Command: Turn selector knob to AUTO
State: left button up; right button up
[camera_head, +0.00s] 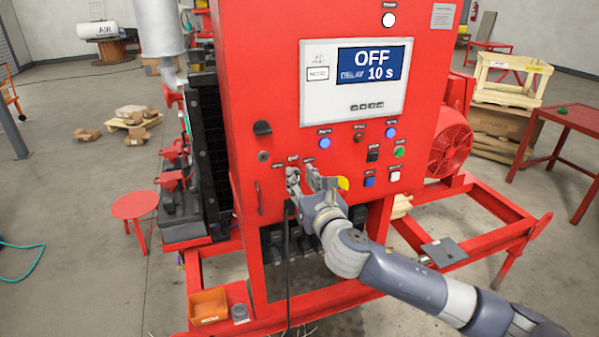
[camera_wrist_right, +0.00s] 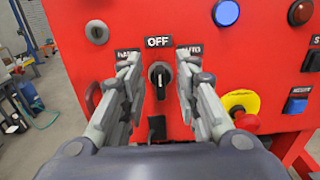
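The selector knob (camera_wrist_right: 160,76) is black with a light pointer mark, on the red panel in the right wrist view. Its pointer stands about upright, toward the OFF label (camera_wrist_right: 158,42). The AUTO label (camera_wrist_right: 190,51) is to its upper right, partly hidden by a finger; another label at the upper left is also partly covered. My right gripper (camera_wrist_right: 158,88) is open, one finger on each side of the knob, with gaps visible. In the head view my right gripper (camera_head: 308,182) is at the panel's lower left and hides the knob. The display (camera_head: 372,64) reads OFF. My left gripper is not in view.
A yellow and red mushroom button (camera_wrist_right: 241,106) sits close to the right finger. A blue lamp (camera_wrist_right: 227,13) is above right, and a keyhole-like round fitting (camera_wrist_right: 97,32) is above left. Red skid rails (camera_head: 480,195) stand around the cabinet's base.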

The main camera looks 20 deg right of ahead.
jog(key=shift+w, duration=0.85)
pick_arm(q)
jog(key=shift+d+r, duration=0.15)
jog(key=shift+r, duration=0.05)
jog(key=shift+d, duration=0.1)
pick_arm(e)
grip_shut()
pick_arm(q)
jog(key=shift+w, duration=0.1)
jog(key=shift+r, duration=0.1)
pick_arm(e)
jog(key=shift+r+m, duration=0.1)
jog(key=shift+m, duration=0.2)
jog(key=m, duration=0.4)
jog(key=shift+d+m+p, duration=0.3)
jog(key=shift+d, duration=0.05)
jog(key=m, duration=0.4)
jog(key=shift+d+f+m, duration=0.3)
